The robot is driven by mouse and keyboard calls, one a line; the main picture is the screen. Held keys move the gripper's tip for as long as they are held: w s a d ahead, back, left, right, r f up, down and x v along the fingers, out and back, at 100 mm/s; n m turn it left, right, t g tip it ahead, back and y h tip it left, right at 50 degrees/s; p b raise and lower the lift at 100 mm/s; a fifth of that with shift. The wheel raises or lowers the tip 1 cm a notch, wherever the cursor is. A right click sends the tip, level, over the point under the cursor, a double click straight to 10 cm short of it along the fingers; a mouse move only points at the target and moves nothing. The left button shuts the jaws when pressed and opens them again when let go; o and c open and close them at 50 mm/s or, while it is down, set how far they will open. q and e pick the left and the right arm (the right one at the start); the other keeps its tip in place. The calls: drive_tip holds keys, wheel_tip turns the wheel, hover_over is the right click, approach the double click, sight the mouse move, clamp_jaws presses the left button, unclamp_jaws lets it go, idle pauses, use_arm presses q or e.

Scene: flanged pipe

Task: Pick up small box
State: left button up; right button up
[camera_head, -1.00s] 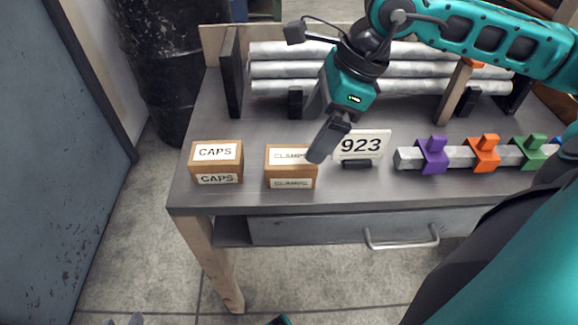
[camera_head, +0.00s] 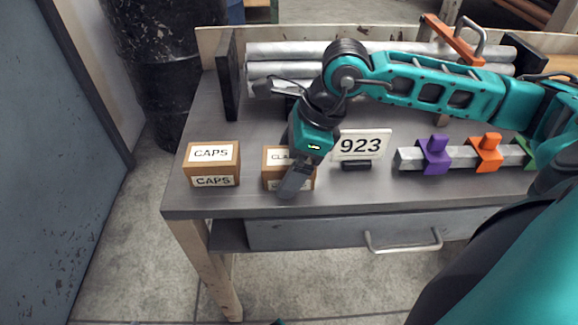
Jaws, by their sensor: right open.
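Two small brown boxes stand near the front left of the grey workbench (camera_head: 330,195). The box labelled CAPS (camera_head: 212,165) is fully in view at the left. The box labelled CLAMPS (camera_head: 270,178) is to its right, partly hidden behind my right gripper. My right gripper (camera_head: 290,180) is open and points down at the CLAMPS box, with one dark finger in front of its face. The other finger is largely hidden, and I cannot tell whether the gripper touches the box. My left gripper is not in view.
Silver pipes (camera_head: 290,52) lie at the back. A drawer handle (camera_head: 403,246) sticks out below the bench top.

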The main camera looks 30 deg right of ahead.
drive_tip(key=c, duration=1.2)
drive_tip(key=shift+c, duration=0.4)
drive_tip(key=shift+r, duration=0.15)
